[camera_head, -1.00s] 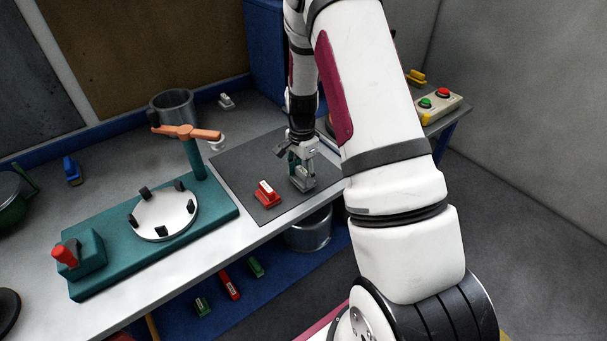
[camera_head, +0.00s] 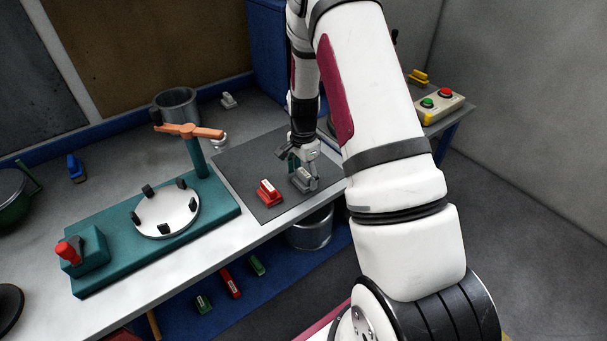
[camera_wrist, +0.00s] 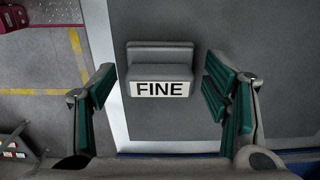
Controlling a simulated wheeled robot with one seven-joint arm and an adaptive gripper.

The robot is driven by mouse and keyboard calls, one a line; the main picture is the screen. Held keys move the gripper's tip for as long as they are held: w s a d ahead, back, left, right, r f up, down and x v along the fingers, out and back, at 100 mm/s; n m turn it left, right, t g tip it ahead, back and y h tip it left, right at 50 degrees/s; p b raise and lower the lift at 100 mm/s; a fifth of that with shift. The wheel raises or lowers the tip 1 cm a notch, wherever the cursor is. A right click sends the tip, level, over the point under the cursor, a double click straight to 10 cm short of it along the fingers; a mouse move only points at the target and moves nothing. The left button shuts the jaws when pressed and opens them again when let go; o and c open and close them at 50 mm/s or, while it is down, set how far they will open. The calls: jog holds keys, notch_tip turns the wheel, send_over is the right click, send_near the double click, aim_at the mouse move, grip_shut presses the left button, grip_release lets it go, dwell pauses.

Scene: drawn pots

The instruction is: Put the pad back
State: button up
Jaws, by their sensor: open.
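A grey pad with a white label reading "FINE" (camera_wrist: 160,70) stands on the dark grey mat (camera_head: 240,165). It also shows in the head view (camera_head: 304,181), just below my gripper (camera_head: 302,163). In the wrist view my gripper (camera_wrist: 158,88) is open, with one green-lined finger on each side of the pad and clear gaps between. Nothing is held. A red pad (camera_head: 269,193) with a pale label stands on the same mat, left of the grey one.
A teal fixture with a white disc (camera_head: 165,212) and orange-handled post fills the bench to the left. A metal pot (camera_head: 175,105) stands behind. A button box (camera_head: 436,104) is at right. Several coloured blocks (camera_head: 230,284) lie on the blue lower shelf.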

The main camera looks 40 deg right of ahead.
notch_tip(320, 180, up, 12)
jog(key=b, duration=0.2)
notch_tip(320, 180, up, 10)
jog(key=n+t, duration=0.2)
jog(key=n, duration=0.2)
send_over(303, 174)
jog(key=s+a, duration=0.3)
jog(key=a, duration=0.3)
jog(key=s+a+r+n+t, duration=0.1)
jog(key=s+a+r+n, duration=0.4)
jog(key=s, duration=0.4)
jog(key=s+a+r+n+t, duration=0.2)
jog(key=s+a+r+n, duration=0.4)
jog(key=s, duration=0.4)
jog(key=r+n, duration=0.1)
jog(key=n, duration=0.1)
jog(key=shift+a+r+n+t, duration=0.25)
jog(key=shift+n+t, duration=0.05)
